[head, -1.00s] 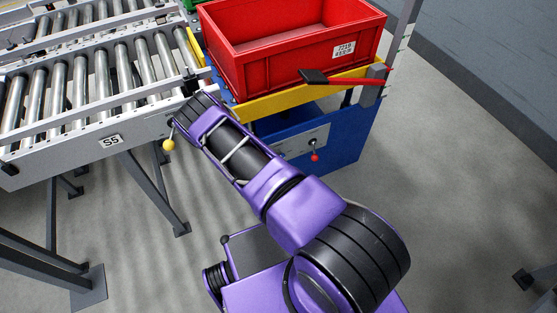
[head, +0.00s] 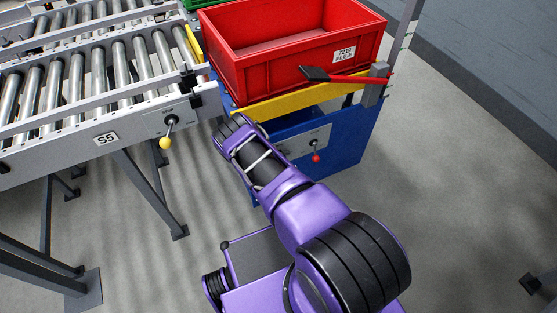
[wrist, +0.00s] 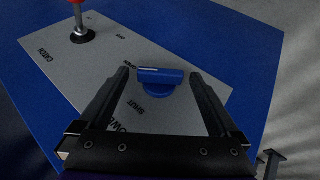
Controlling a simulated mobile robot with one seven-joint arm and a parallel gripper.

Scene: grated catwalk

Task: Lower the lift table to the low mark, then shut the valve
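The lift table has a yellow top edge (head: 290,101) and a blue base (head: 350,150), with a red crate on top. A grey control panel (head: 312,140) on its base carries a red-knobbed lever (head: 315,158), also in the wrist view (wrist: 80,30). The blue valve handle (wrist: 160,76) sits on the same panel beside the word SHUT and lies crosswise in the wrist view. My gripper (wrist: 160,73) is open, its fingers on either side of the handle; contact cannot be told. My arm hides the gripper and valve in the head view.
The red crate (head: 240,70) stands on the table. A red lever with a black grip (head: 316,74) crosses its front from a marked post (head: 400,50). A roller conveyor (head: 90,80) at left has a yellow-knobbed lever (head: 165,143).

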